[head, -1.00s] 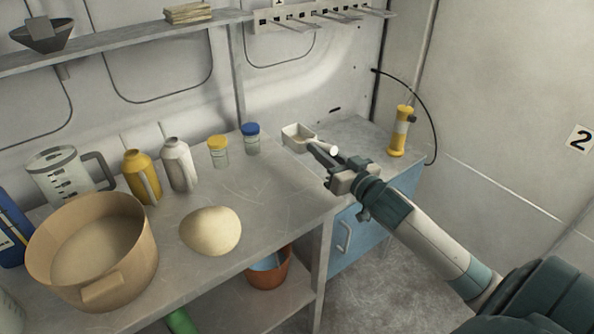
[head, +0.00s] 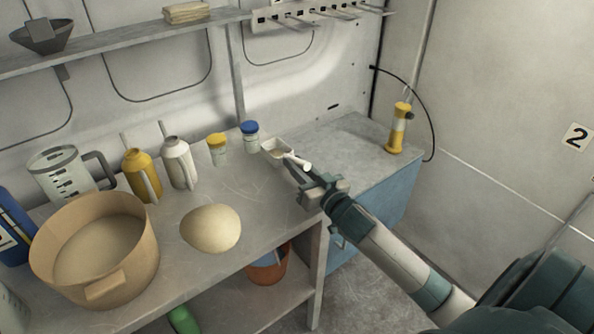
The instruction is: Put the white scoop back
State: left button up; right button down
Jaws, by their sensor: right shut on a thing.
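The white scoop (head: 276,148) is a small rectangular scoop with a short rounded handle. My right gripper (head: 296,167) is shut on the scoop's handle. It holds the scoop over the back right part of the workbench, just right of the blue-lidded jar (head: 250,137). Whether the scoop touches the bench I cannot tell. The fingertips partly hide the handle. My left gripper is not in view.
On the bench (head: 246,188) stand a yellow-lidded jar (head: 217,150), white (head: 178,163) and yellow bottles (head: 140,174), a pale mound (head: 211,229) and a large tan tub (head: 95,250). A yellow cylinder (head: 397,130) stands at the right. A hooked rack (head: 325,14) hangs on the back wall.

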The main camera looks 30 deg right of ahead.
notch_tip(320, 180, down, 2)
jog(key=shift+f, duration=0.1)
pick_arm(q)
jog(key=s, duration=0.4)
pick_arm(e)
jog(key=c, duration=2)
grip_release()
jog(key=shift+f, duration=0.1)
jog(key=o, duration=0.4)
jog(key=shift+r, duration=0.2)
jog(key=shift+s+f, duration=0.1)
jog(key=shift+s, duration=0.6)
jog(key=s+b, duration=0.2)
jog(key=s, duration=0.7)
jog(key=shift+s, duration=0.85)
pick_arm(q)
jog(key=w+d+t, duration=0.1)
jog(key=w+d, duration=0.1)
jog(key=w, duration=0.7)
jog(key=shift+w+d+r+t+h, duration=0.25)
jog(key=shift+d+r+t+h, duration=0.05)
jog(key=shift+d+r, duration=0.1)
